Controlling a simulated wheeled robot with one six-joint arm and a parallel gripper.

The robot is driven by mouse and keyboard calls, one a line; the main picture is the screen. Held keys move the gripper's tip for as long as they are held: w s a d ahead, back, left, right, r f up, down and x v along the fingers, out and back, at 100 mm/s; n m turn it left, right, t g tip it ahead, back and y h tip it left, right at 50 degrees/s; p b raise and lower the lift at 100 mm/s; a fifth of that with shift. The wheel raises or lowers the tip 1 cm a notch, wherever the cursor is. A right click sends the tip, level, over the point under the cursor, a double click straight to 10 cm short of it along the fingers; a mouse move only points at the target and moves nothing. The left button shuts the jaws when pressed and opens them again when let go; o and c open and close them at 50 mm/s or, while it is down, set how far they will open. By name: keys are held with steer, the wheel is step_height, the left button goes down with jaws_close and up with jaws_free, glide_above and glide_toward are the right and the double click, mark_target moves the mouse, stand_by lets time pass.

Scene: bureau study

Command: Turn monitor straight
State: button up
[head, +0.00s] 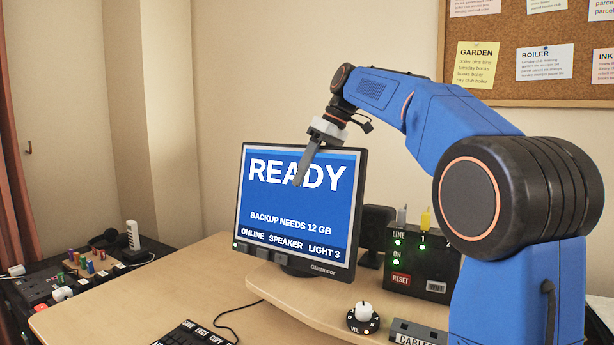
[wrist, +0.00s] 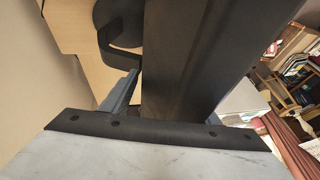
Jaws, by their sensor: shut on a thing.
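The monitor (head: 262,200) stands on the desk with its lit blue screen reading READY. Its right edge looks nearer to the head camera than its left, so the screen is angled toward the left. My gripper (head: 303,170) comes down over the monitor's top edge and is shut on it, with one finger lying across the front of the screen. The other finger is hidden behind the monitor in the head view. In the wrist view the monitor (wrist: 188,60) is a large dark body between the fingers.
A black box (head: 425,270) with green lights stands right of the monitor, near a dark speaker (head: 377,228). A volume knob (head: 363,316) and keypad (head: 190,336) are in front. The wooden desk (head: 130,305) is clear at left. A side table (head: 40,318) holds small items.

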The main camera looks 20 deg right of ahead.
steer(key=o, duration=1.5)
steer(key=v, duration=1.2)
